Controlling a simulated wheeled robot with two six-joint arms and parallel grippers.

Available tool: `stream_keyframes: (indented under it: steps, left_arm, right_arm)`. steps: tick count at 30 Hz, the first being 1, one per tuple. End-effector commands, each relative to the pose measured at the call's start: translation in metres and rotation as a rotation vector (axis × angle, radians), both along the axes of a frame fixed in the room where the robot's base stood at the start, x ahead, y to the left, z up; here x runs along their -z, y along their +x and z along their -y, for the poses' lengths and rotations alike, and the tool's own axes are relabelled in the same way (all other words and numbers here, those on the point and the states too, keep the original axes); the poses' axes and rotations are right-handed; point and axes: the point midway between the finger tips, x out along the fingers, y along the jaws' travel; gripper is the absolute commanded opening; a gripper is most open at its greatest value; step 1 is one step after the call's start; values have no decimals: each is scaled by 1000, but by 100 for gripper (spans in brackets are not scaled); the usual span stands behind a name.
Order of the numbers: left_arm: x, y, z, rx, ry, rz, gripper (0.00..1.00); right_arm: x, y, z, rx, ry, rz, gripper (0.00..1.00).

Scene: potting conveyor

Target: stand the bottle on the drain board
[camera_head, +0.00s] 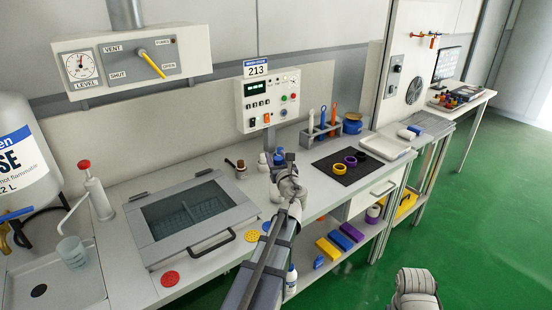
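A white bottle with a blue cap (291,281) stands low, below the counter, beside my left arm. A small brown-topped bottle or jar (241,170) stands on the counter behind the sunken tray. I cannot tell which is the task's bottle. A pale basin with a dark drain hole (75,296) is at the far left; I cannot make out a separate drain board. My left gripper (279,158) is over the counter in front of the control box, apart from both bottles. Its fingers are small and partly hidden by the wrist. My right gripper is not visible; only part of my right arm shows.
A glass-lidded tray (190,215) is set in the counter. A red-topped pump (96,190) and a clear cup (72,252) stand by the basin. A black mat (338,172) holds purple and yellow rings. A tool rack (320,132) stands behind it. Colored blocks lie on the lower shelf.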

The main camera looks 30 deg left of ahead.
Motion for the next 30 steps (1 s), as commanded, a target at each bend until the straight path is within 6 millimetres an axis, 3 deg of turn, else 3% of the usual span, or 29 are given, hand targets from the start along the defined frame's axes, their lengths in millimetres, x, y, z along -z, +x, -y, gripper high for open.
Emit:
stream_keyframes:
  steps: [4,14,30]
  left_arm:
    - [0,0,0,0,0,0,69]
    - [-6,0,0,0,0,0,69]
    - [-3,-73,71,2,0,0,69]
  right_arm:
    - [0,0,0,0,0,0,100]
    - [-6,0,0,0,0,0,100]
    - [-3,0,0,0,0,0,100]
